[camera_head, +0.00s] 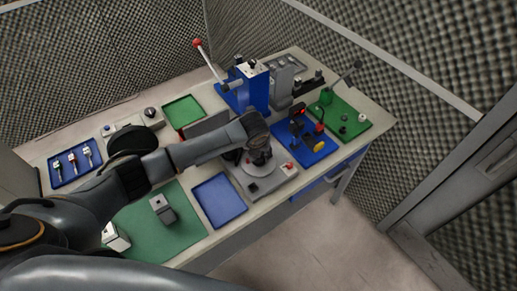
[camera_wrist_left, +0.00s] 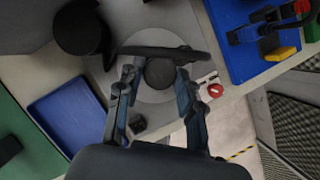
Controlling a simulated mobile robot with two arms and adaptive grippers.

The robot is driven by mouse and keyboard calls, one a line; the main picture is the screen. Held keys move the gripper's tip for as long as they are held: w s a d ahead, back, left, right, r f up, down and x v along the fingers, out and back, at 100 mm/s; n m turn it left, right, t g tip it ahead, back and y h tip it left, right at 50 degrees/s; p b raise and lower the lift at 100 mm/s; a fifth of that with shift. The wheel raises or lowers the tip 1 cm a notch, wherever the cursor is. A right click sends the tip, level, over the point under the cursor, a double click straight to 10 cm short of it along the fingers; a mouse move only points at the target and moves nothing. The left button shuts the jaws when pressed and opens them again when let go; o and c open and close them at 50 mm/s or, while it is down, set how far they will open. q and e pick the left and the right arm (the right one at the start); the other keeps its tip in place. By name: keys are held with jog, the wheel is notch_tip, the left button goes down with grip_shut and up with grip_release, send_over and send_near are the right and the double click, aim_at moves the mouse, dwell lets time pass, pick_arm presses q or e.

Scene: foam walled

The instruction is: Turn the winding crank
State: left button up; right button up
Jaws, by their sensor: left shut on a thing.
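The winding device has a grey base (camera_head: 267,186) with a pale round disc (camera_head: 246,172), near the table's front edge in the head view. In the left wrist view a dark crank bar (camera_wrist_left: 150,51) crosses above the disc (camera_wrist_left: 188,44), with a dark round knob (camera_wrist_left: 160,74) close to it. My left gripper (camera_head: 260,158) reaches over the device from the left. In the wrist view its fingers (camera_wrist_left: 157,82) stand on both sides of the knob and are shut on it. The arm hides part of the device in the head view. My right gripper is not in view.
A blue tray (camera_head: 219,201) lies left of the device, and a blue board with small parts (camera_head: 306,148) lies right. A blue press (camera_head: 254,88) with a red-knobbed lever (camera_head: 197,43) stands behind. A black cylinder (camera_wrist_left: 79,28) is close to the crank.

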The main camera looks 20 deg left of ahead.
pick_arm(q)
jog(key=shift+s+f, duration=0.2)
jog(key=shift+f, duration=0.05)
dwell(0.3)
jog(key=o, duration=0.9)
jog(key=shift+o, duration=1.3)
jog(key=shift+w+r, duration=0.15)
jog(key=shift+r, duration=0.55)
jog(key=v, duration=1.1)
jog(key=shift+f, duration=0.1)
